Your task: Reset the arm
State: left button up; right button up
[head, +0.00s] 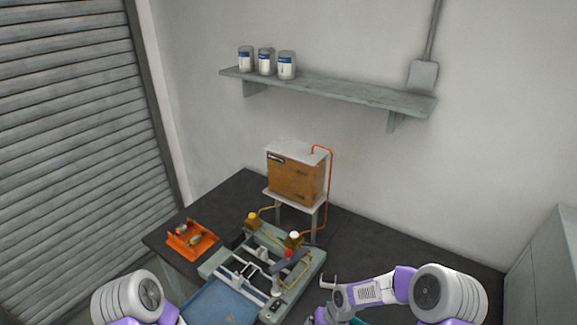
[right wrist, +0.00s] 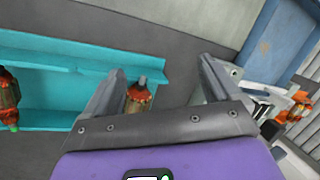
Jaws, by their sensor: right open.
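My right gripper (right wrist: 162,66) is open, with its two fingers spread and no object clamped between them. An armature (right wrist: 138,97) with a copper-red end shows between the fingers, close beside the left finger, at the teal rack (right wrist: 50,58). I cannot tell whether the finger touches it. A second armature (right wrist: 8,98) is at the rack's left end. In the head view my right arm reaches down to the bottom edge, where its gripper is mostly cut off. My left arm shows at the bottom left, but its gripper is out of frame.
The winding machine (head: 310,272) stands mid-table, with a blue tray (head: 222,305) in front. An orange holder (head: 190,246) with parts is on the left. A brown box (head: 295,180) on a stand is behind. A wall shelf (head: 330,90) holds cans. The dark table (head: 400,250) is clear at the right.

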jog(key=s+f+m+t+b, duration=0.1)
jog(key=s+f, duration=0.3)
jog(key=s, duration=0.5)
jog(key=s+f+m+b, duration=0.1)
jog(key=s+f, duration=0.3)
jog(key=s, duration=0.5)
notch_tip(320, 180, down, 14)
jog(key=b, duration=1.3)
jog(key=shift+w+y, duration=0.2)
jog(key=shift+y, duration=0.1)
jog(key=shift+d, duration=0.1)
